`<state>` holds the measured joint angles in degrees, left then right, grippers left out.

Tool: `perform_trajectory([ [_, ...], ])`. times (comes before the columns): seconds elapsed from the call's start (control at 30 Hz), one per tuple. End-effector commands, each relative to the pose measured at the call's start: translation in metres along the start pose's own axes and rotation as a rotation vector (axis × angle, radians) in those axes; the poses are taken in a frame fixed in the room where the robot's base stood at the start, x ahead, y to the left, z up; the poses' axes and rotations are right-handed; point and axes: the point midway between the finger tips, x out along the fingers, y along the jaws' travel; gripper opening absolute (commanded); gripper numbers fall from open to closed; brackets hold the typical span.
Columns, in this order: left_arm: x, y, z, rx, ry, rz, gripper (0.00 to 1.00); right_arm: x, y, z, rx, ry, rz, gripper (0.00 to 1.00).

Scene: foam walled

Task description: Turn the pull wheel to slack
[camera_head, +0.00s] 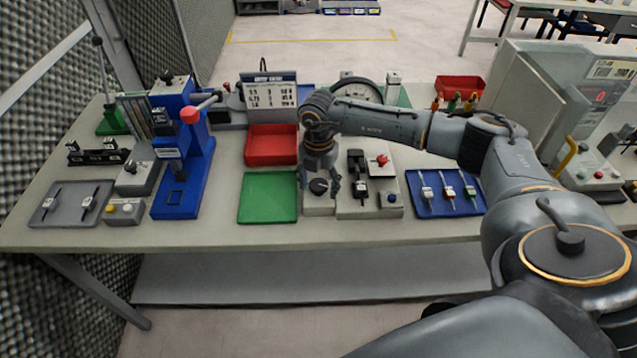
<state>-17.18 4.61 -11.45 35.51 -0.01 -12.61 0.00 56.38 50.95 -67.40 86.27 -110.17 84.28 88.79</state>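A small dark round knob (318,186), which may be the pull wheel, sits on a light grey block (318,208) near the table's front edge. My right gripper (320,185) points down over this block, its fingers spread on either side of the dark knob. Whether the fingers touch it I cannot tell. Beside it on the right is a grey base (368,207) with a black slide, a red knob (382,160) and a blue button. A large round dial (357,88) stands behind my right arm and is partly hidden. My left gripper is not in view.
A green tray (268,198) and a red bin (272,145) lie left of the gripper. A blue tray (445,206) with several tools lies right. A blue press (182,170) with a red-knobbed lever stands further left.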

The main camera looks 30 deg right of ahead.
Motion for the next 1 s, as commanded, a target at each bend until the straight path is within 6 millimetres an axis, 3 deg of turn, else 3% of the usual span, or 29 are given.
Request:
perform_trajectory([
  [0.03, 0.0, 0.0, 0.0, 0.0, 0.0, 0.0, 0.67, 0.0, 0.0, 0.0, 0.0, 0.0, 0.0, 0.51],
  [0.23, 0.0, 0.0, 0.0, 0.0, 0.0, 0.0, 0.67, 0.0, 0.0, 0.0, 0.0, 0.0, 0.0, 0.12],
  [0.67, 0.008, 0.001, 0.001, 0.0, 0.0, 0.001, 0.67, 0.001, 0.0, 0.0, -0.083, 0.0, 0.0, 0.12],
  [1.0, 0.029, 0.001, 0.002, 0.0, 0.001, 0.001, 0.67, 0.003, 0.0, 0.0, -0.355, -0.001, 0.002, 0.12],
])
